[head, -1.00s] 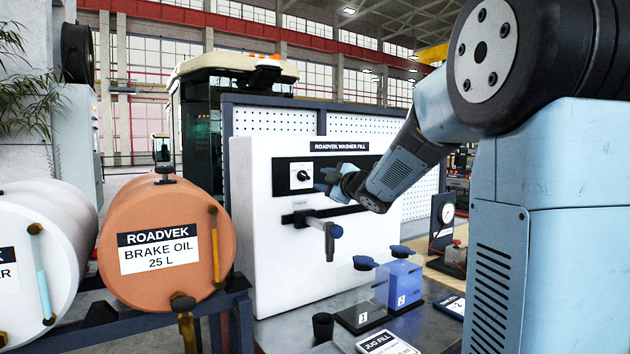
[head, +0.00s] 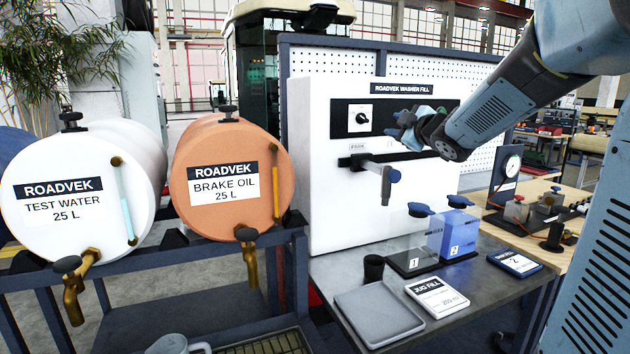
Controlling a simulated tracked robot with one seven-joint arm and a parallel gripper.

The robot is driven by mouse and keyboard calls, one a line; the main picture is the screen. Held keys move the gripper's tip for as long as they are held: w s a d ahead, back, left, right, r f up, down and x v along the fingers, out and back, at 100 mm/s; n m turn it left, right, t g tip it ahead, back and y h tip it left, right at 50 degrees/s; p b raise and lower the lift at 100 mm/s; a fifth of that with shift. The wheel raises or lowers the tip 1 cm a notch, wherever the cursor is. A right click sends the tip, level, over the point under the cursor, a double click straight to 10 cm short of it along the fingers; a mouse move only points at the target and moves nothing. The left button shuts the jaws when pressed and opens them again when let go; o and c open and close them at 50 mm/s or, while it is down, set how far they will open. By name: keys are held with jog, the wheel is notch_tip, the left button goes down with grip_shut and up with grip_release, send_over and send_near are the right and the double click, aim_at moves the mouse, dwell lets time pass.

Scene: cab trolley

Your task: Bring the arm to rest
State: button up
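My gripper (head: 408,122) is in the upper right of the head view, at the end of my blue-grey arm.
A clear jug 1 (head: 412,255) and a blue-filled jug 2 (head: 458,232) stand on the grey bench below. A grey tray (head: 378,318), a jug fill card (head: 437,296) and a black cup (head: 373,268) lie nearer. Brake oil (head: 232,165) and test water (head: 75,195) drums stand left.

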jog(key=s+d+f+m+g+h, duration=0.1)
jog(key=s+f+m+g+h, duration=0.15)
jog(key=s+m, duration=0.4)
jog(key=s+d+f+m+g+h, duration=0.1)
jog(key=s+f+m+g+h, duration=0.2)
jog(key=s, duration=0.6)
jog(key=s+a+f+m+g, duration=0.1)
jog(key=s+a+f+g, duration=0.1)
jog(key=s, duration=0.4)
jog(key=s+a+f+m+g+y, duration=0.1)
jog(key=s+a+f+m+g, duration=0.1)
jog(key=s+f, duration=0.3)
jog(key=s+a+f+m+g, duration=0.2)
jog(key=s+f, duration=0.1)
jog(key=s, duration=0.5)
jog(key=shift+f, duration=0.15)
jog(key=shift+s, duration=0.1)
